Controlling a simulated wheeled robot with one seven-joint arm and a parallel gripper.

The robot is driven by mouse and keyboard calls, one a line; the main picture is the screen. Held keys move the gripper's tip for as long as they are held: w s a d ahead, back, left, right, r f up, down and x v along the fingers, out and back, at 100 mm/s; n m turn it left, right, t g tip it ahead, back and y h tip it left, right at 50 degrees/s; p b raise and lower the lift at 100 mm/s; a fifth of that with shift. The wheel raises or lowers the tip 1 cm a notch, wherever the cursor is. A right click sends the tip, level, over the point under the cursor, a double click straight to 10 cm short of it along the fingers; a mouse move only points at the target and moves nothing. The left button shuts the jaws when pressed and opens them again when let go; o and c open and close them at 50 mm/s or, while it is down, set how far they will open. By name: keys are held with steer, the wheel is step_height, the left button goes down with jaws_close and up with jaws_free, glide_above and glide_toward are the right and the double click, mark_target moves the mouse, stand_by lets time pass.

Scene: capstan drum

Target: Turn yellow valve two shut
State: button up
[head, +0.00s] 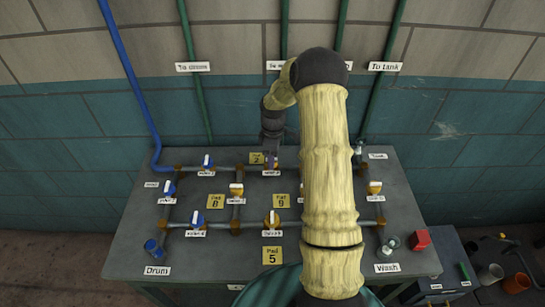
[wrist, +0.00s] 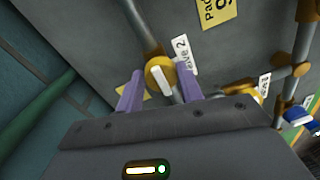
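The yellow valve (wrist: 158,72) with a white handle (wrist: 162,80) shows in the wrist view on a grey pipe. The label (wrist: 182,55) beside it ends in 2. The handle looks roughly in line with the pipe. My gripper (wrist: 159,89) is open, with one purple finger on each side of the valve and gaps visible between fingers and handle. Whether either finger touches the valve's body I cannot tell. In the head view my gripper (head: 271,158) is over the upper pipe at the back of the table, and it mostly hides this valve.
The grey table (head: 135,235) bears a pipe grid with several blue and yellow valves, including a blue valve (head: 207,161) to the left and a yellow valve (head: 236,188) in front. A red block (head: 419,238) stands at the right edge. My arm covers the table's right middle.

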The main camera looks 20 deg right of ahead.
steer(key=shift+c, duration=0.6)
steer(key=shift+m, duration=1.6)
steer(key=m, duration=0.5)
steer(key=shift+s, duration=0.1)
steer(key=m, duration=0.5)
steer(key=shift+a+t+b, duration=0.15)
steer(key=shift+t+b, duration=0.2)
steer(key=shift+t, duration=0.05)
steer(key=m, duration=0.4)
steer(key=shift+r+m, duration=0.1)
steer(key=shift+m, duration=0.3)
